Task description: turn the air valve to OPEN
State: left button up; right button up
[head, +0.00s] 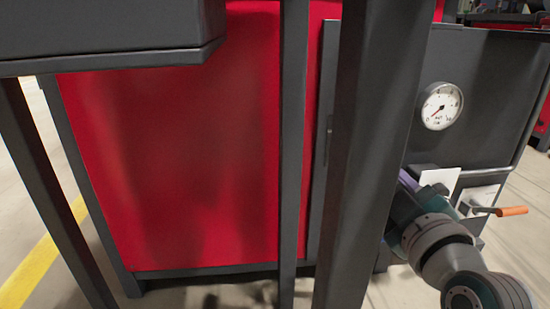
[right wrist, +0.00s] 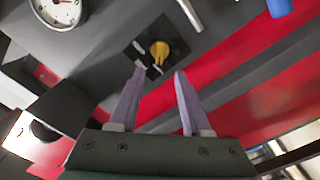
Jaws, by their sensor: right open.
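In the right wrist view a yellow knob (right wrist: 160,49) sits on a dark square plate with small white marks. I cannot read the marks or tell its setting. My right gripper (right wrist: 160,73) is open and empty, its two purple fingers pointing toward the knob and apart from it. In the head view my right gripper (head: 407,181) is in front of the dark panel, below the gauge and mostly hidden by my arm. An orange-handled lever (head: 511,211) sticks out to the right there. Which of these is the air valve is not clear. My left gripper is out of view.
A round white gauge (head: 440,106) is on the dark panel (head: 490,75); it also shows in the wrist view (right wrist: 58,12). A dark upright post (head: 365,150) stands left of my right arm. A red cabinet panel (head: 180,150) fills the left. Floor is open at far left.

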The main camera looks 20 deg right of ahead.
jog(key=b+x, duration=0.5)
jog(key=x, duration=0.3)
jog(key=shift+w, duration=0.2)
grip_shut()
